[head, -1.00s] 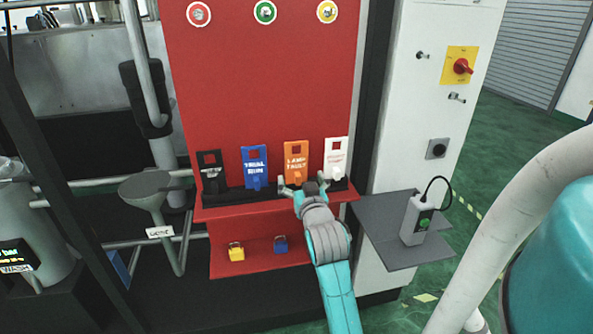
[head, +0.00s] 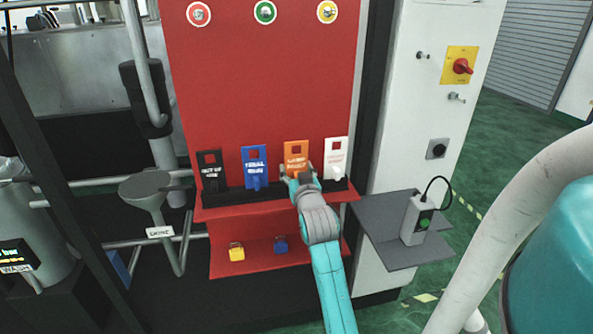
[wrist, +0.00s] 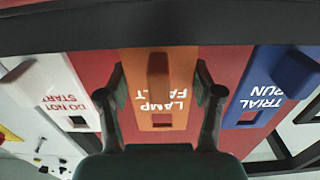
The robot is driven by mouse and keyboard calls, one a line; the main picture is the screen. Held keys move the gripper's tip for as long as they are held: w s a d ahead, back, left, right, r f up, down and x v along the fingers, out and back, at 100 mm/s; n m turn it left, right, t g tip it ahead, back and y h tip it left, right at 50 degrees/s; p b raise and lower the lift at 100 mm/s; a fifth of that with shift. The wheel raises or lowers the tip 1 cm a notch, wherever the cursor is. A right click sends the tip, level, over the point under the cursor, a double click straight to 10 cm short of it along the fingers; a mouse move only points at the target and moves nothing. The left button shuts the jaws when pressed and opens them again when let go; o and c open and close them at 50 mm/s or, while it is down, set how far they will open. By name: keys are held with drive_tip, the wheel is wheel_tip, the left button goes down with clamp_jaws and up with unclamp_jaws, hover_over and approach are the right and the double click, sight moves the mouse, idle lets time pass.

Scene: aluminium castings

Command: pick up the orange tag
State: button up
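The orange tag (head: 296,152) reads "LAMP FAULT" and stands upright in a dark holder on the red board's shelf. In the wrist view the orange tag (wrist: 160,120) lies between the two fingers of my gripper (wrist: 160,92), with its raised grip in the middle. The fingers are spread, with a gap to the grip on each side. In the head view my gripper (head: 299,178) is in front of the orange tag and hides its lower part.
A blue "TRIAL RUN" tag (head: 254,168) and a black tag (head: 211,172) stand to the left, a white tag (head: 336,158) close to the right. Yellow (head: 237,252) and blue (head: 280,245) padlocks sit on the lower shelf. A grey side shelf (head: 385,240) juts out at right.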

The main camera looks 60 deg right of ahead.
drive_tip(key=shift+c, duration=1)
drive_tip(key=shift+r, duration=0.1)
